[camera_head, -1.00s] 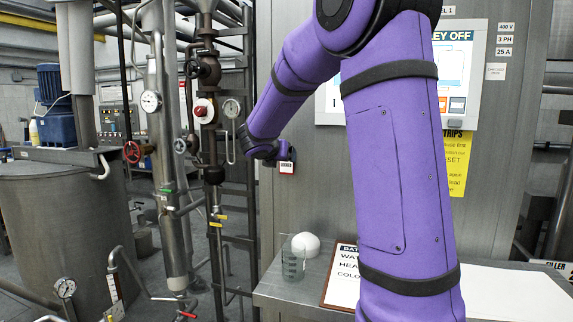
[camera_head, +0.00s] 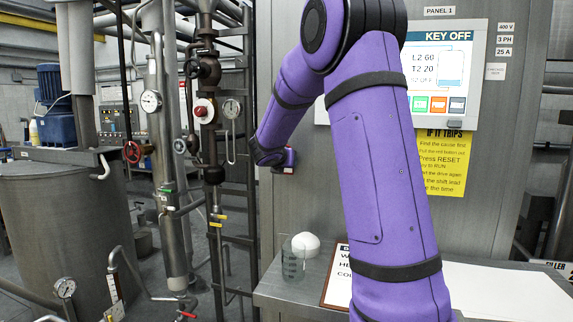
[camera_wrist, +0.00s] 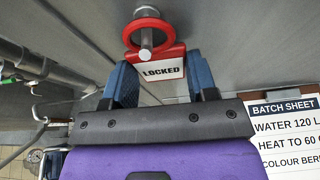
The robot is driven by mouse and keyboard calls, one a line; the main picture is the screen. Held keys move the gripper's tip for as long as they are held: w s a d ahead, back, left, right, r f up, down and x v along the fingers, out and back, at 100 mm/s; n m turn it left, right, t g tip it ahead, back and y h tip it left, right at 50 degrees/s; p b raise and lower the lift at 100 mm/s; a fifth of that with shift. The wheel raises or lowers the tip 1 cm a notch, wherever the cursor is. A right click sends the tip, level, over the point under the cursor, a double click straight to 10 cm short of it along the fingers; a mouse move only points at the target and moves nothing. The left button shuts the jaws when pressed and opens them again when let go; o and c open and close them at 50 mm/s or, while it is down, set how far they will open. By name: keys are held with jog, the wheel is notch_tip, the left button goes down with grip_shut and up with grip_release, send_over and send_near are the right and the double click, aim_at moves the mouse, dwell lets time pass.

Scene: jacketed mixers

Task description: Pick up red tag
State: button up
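The red tag (camera_wrist: 162,70) has a white face reading LOCKED, a red border and a red ring (camera_wrist: 148,31) at its top. The ring hangs around a metal peg (camera_wrist: 146,38) on the grey cabinet face. My gripper (camera_wrist: 161,76) has its two blue fingers spread, one at each side of the tag. I cannot tell whether the fingers touch its edges. In the head view my gripper (camera_head: 287,160) is up against the cabinet's left part, and only a little of the tag (camera_head: 289,170) shows below it.
The cabinet (camera_head: 330,165) carries a lit screen (camera_head: 450,75) and a yellow notice (camera_head: 445,160). Below, a shelf holds a beaker (camera_head: 293,262), a white round object (camera_head: 306,244) and a batch sheet (camera_wrist: 285,130). Pipes and valves (camera_head: 205,110) stand to the left.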

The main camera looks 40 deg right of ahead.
jog(key=shift+c, duration=1.3)
jog(key=shift+r, duration=0.3)
